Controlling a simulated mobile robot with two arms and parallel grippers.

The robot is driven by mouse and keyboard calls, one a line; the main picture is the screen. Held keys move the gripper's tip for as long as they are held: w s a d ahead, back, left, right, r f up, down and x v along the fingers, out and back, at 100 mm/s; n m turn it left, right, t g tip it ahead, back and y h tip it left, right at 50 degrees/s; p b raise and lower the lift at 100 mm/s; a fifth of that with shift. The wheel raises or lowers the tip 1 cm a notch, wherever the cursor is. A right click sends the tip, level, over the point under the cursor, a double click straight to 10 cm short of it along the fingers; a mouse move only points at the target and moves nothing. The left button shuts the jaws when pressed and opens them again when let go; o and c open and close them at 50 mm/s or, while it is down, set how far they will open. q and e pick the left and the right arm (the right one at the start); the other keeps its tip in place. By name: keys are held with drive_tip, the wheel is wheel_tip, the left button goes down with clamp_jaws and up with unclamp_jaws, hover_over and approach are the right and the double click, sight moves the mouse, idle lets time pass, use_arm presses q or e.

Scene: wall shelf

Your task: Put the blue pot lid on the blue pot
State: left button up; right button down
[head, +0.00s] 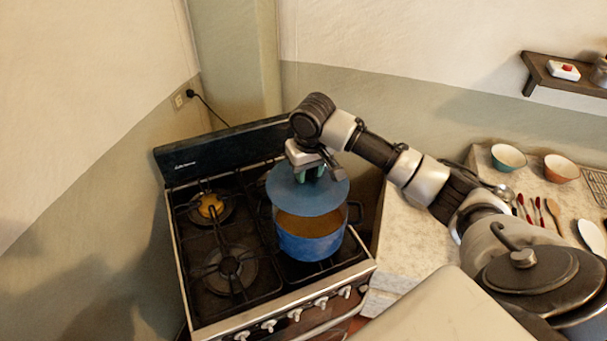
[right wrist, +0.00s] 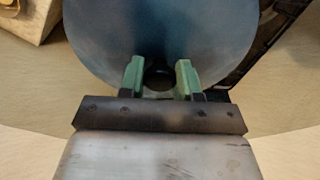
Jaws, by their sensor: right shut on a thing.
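The blue pot (head: 311,238) stands on the right front part of the stove, with brownish contents showing inside. The blue lid (head: 290,197) is a flat round disc above the pot's back part, and the pot's front opening shows below it. My right gripper (head: 311,175) is over the lid, shut on its knob. In the right wrist view the green fingertips (right wrist: 160,80) stand on both sides of the dark knob, with the lid (right wrist: 110,35) beyond them. Whether the lid touches the pot's rim is hard to tell. My left gripper is not in view.
The stove (head: 229,310) has bare burners on the left and knobs along the front. A counter (head: 405,240) lies to the right with bowls (head: 508,157) and utensils. A wall shelf (head: 560,78) is at upper right.

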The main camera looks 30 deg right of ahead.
sight(311, 182)
drive_tip(key=shift+s+f, duration=0.85)
drive_tip(key=shift+s, duration=0.2)
drive_tip(key=f, duration=0.1)
drive_tip(key=w+f, duration=0.1)
drive_tip(key=f, duration=0.1)
drive_tip(key=shift+f, duration=0.4)
drive_tip(key=shift+s+f, duration=0.15)
drive_tip(key=shift+f, duration=0.05)
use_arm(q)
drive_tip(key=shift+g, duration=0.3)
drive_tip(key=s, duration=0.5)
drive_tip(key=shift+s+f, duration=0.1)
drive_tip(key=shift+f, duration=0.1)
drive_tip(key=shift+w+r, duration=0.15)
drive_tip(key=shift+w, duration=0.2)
use_arm(e)
drive_tip(key=shift+f, duration=0.55)
